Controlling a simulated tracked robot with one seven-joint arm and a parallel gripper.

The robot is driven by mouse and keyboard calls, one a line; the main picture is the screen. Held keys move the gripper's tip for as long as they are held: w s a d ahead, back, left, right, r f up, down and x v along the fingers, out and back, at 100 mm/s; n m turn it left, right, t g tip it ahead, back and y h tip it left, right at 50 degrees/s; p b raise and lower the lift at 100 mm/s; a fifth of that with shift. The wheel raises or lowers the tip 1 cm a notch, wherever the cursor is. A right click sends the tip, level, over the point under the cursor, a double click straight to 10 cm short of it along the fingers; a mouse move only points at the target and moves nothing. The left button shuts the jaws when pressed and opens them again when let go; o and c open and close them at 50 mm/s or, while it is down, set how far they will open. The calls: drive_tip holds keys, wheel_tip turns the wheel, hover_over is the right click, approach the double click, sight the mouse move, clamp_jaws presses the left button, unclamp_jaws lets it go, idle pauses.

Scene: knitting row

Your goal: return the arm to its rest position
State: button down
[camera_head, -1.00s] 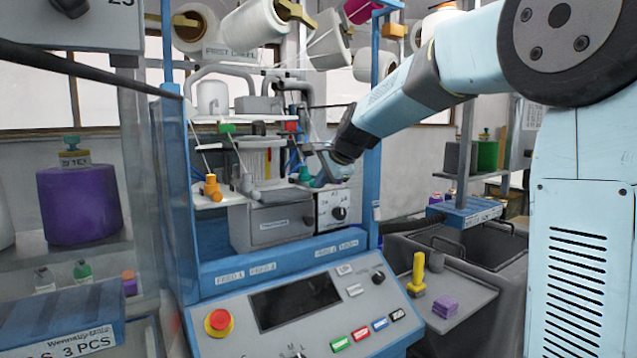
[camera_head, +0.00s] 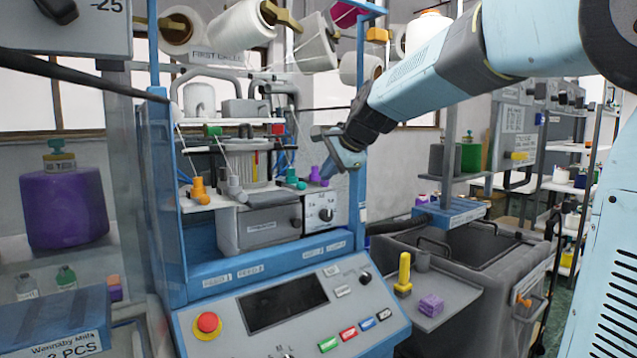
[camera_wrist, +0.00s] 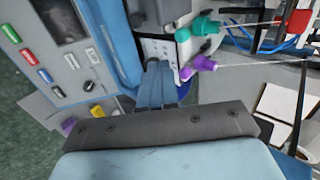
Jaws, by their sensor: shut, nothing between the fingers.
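My arm reaches in from the upper right of the head view. My gripper (camera_head: 335,160) is at its end, at the right side of the blue machine frame (camera_head: 355,200). In the wrist view my gripper (camera_wrist: 157,68) shows as two blue fingers close together, with nothing between them. A purple peg (camera_head: 319,176) stands just below and left of the gripper in the head view. It also shows in the wrist view (camera_wrist: 203,63), to the right of the fingertips, apart from them as far as I can tell.
A teal peg (camera_head: 291,178) and an orange peg (camera_head: 198,190) stand on the machine's shelf. White yarn cones (camera_head: 235,25) hang above. The control panel (camera_head: 290,310) is in front. A grey bin (camera_head: 480,250) stands at the right. The air between arm and bin looks clear.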

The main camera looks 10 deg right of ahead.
drive_tip(key=s+d+f+n+g+h, duration=0.1)
drive_tip(key=s+d+f+n, duration=0.3)
drive_tip(key=s, duration=0.6)
drive_tip(key=s+d+f+n+h, duration=0.2)
drive_tip(key=s+d+f+n, duration=0.2)
drive_tip(key=s, duration=0.7)
drive_tip(key=s+d+f+n+g+h, duration=0.1)
drive_tip(key=s+d+f+n, duration=0.3)
drive_tip(key=s, duration=0.7)
drive_tip(key=shift+d+f+g+h, duration=0.3)
drive_tip(key=shift+d+f, duration=0.45)
drive_tip(key=shift+f, duration=0.55)
